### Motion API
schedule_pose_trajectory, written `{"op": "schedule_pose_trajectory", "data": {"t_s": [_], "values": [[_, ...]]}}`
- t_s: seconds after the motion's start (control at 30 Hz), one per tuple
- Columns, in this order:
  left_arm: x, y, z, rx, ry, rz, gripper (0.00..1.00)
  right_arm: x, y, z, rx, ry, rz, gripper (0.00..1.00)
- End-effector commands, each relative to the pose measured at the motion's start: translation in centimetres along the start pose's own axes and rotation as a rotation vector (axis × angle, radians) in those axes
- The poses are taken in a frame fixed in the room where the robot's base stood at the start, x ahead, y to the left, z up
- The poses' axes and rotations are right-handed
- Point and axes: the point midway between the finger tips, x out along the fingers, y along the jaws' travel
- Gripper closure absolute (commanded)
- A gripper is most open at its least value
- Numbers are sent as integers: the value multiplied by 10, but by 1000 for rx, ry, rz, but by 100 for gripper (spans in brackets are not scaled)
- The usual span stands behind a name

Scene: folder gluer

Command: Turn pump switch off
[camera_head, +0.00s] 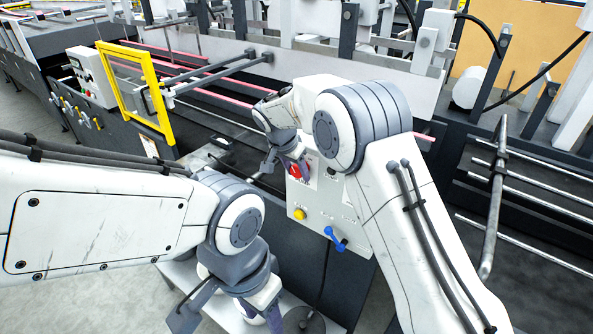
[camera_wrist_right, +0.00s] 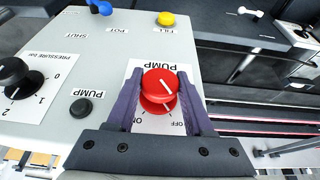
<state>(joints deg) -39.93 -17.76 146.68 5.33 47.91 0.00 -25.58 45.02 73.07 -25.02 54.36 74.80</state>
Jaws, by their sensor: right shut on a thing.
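The pump switch is a round red knob with a white line on its face, seen in the right wrist view (camera_wrist_right: 159,84) and the head view (camera_head: 296,171). It sits on a white PUMP label marked ON at lower left and OFF at lower right. The white line slants from upper left to lower right, its lower end on the OFF side. My right gripper (camera_wrist_right: 160,97) has its purple fingers on either side of the knob and is shut on it. My left gripper (camera_head: 268,312) is at the bottom edge of the head view, its fingertips cut off.
The grey control panel (camera_head: 318,213) also carries a yellow FILL button (camera_wrist_right: 166,19), a blue POT lever (camera_head: 335,238), a black PUMP button (camera_wrist_right: 81,108) and a black pressure knob (camera_wrist_right: 14,78). A yellow-framed guard (camera_head: 165,110) stands at the left. Machine rails run behind.

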Motion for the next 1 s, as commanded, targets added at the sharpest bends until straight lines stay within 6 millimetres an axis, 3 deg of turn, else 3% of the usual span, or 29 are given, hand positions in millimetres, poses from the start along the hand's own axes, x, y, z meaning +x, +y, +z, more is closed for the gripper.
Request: {"op": "schedule_pose_trajectory", "data": {"t_s": [0.03,0.1,0.47,0.57,1.0], "values": [[0,0,0,0,0,0,50,-4,-4,-1,0,5,-12,36],[0,0,0,0,0,0,50,-4,-3,-1,0,4,-12,19],[2,0,0,0,0,0,50,-5,-1,-1,2,2,-6,19],[8,-1,0,-1,0,0,50,-15,-2,-1,3,3,-9,19],[29,-2,2,-3,0,0,50,-94,-2,-2,2,3,-10,19]]}}
